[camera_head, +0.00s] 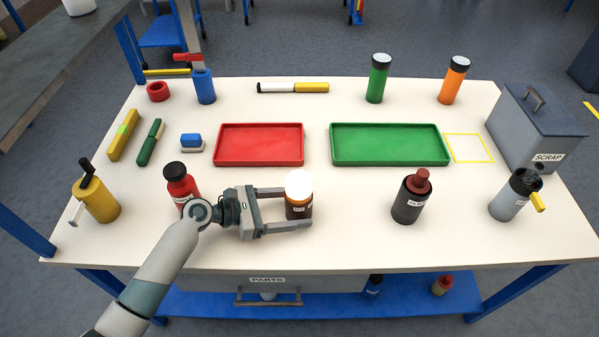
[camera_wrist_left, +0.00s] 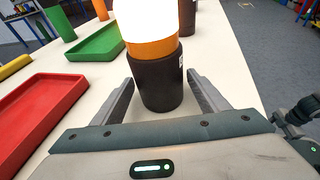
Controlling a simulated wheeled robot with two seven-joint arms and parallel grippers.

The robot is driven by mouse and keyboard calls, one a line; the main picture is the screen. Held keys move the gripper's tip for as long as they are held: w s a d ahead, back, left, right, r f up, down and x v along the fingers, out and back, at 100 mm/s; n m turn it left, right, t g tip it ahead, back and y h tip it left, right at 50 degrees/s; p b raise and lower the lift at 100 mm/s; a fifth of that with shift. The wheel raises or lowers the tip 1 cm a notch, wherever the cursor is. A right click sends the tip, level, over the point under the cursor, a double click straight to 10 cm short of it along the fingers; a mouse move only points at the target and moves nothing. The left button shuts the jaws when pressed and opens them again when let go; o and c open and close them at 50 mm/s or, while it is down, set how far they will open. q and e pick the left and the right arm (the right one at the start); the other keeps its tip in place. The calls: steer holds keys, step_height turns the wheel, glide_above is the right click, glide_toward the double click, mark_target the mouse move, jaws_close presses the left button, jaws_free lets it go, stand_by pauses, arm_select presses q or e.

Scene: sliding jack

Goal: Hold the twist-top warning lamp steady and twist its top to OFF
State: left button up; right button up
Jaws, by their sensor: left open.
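The warning lamp (camera_head: 298,208) stands upright near the front middle of the table, with a dark base, an orange band and a brightly glowing white top. In the left wrist view the lamp (camera_wrist_left: 158,80) stands between my fingers, its top cut off by the frame. My left gripper (camera_head: 297,209) is open around the lamp's base, one finger on each side. Gaps show between both fingers and the base in the left wrist view (camera_wrist_left: 160,98). My right gripper is not seen in the head view. The top's OFF marking cannot be read.
A red bottle (camera_head: 180,184) stands close to my left wrist. A dark canister with a red top (camera_head: 410,200) stands to the lamp's right. A red tray (camera_head: 259,162) and a green tray (camera_head: 390,162) lie behind. The table between lamp and canister is clear.

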arm_select(q)
steer(key=shift+d+f, duration=0.1)
steer(key=shift+d, duration=0.05)
steer(key=shift+c, duration=0.6)
steer(key=c, duration=0.7)
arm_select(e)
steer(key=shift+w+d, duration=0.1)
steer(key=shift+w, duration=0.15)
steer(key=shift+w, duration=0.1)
